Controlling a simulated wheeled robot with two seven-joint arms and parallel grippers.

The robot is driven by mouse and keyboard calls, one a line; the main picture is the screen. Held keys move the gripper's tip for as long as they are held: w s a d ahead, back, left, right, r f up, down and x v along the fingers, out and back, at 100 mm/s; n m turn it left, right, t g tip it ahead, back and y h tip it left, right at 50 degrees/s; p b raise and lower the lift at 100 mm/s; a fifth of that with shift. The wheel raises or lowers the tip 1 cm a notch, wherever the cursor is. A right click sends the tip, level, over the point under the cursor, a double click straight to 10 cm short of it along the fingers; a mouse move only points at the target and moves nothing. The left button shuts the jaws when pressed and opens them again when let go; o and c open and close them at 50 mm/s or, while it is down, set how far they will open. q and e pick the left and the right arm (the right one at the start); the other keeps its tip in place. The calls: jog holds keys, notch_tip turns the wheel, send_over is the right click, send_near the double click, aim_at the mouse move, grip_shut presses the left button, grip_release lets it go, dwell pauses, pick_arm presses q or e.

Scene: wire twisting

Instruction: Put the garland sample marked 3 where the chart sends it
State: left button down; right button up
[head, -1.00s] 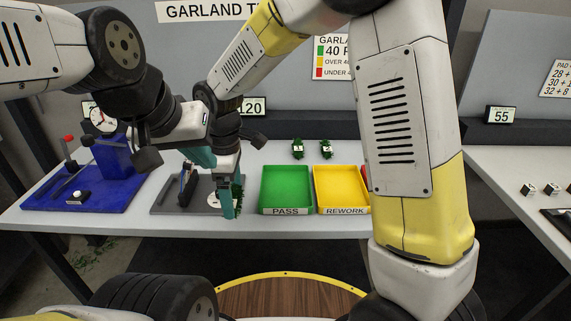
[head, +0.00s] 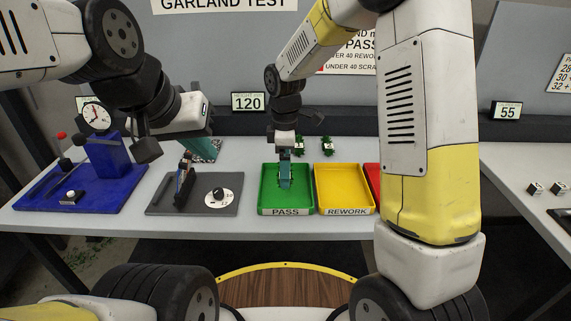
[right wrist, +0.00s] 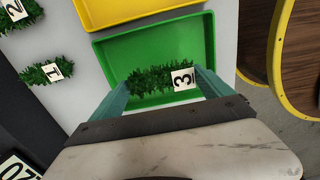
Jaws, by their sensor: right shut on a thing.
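The garland sample marked 3 (right wrist: 165,79) is a green tuft with a white "3" tag, seen in the right wrist view between the fingers of my right gripper (right wrist: 165,88). My right gripper is shut on it, over the green PASS tray (right wrist: 155,45). In the head view my right gripper (head: 285,178) is over the same tray (head: 271,198); the sample is mostly hidden there. I cannot tell whether the sample touches the tray floor. My left gripper (head: 190,150) is above the back of the grey fixture; whether its fingers are apart is unclear. The chart (head: 350,55) is partly hidden by my right arm.
The yellow REWORK tray (head: 342,185) and a red tray (head: 372,180) stand to the right of the green one. Samples 1 (right wrist: 50,72) and 2 (right wrist: 18,12) lie behind the trays. A grey dial fixture (head: 160,206) and blue gauge stand (head: 110,160) are on the left.

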jog(key=shift+d+f, duration=0.1)
jog(key=shift+f, duration=1.7)
jog(key=shift+f, duration=0.1)
jog(key=o, duration=1.2)
